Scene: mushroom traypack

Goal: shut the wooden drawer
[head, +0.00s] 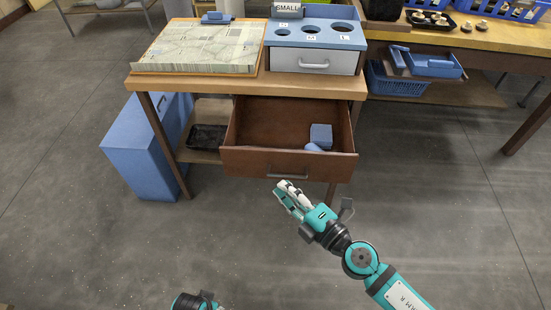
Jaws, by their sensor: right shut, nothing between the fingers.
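The wooden drawer (247,163) is pulled out below the tabletop of the wooden table (346,87). Its brown front has a grey bar handle (288,174). A blue block (320,136) and a smaller rounded blue piece (313,147) lie inside at the right. My right gripper (283,189) is shut and empty, just in front of and below the drawer front near the handle. In this view it overlaps the front's lower edge closely; I cannot tell whether they touch.
A blue bin (137,155) stands at the table's left. A black tray (207,137) sits on the lower shelf. A blue sorter with holes and a shut white drawer (313,60) stands on top. Another table (479,40) is at right. The floor in front is clear.

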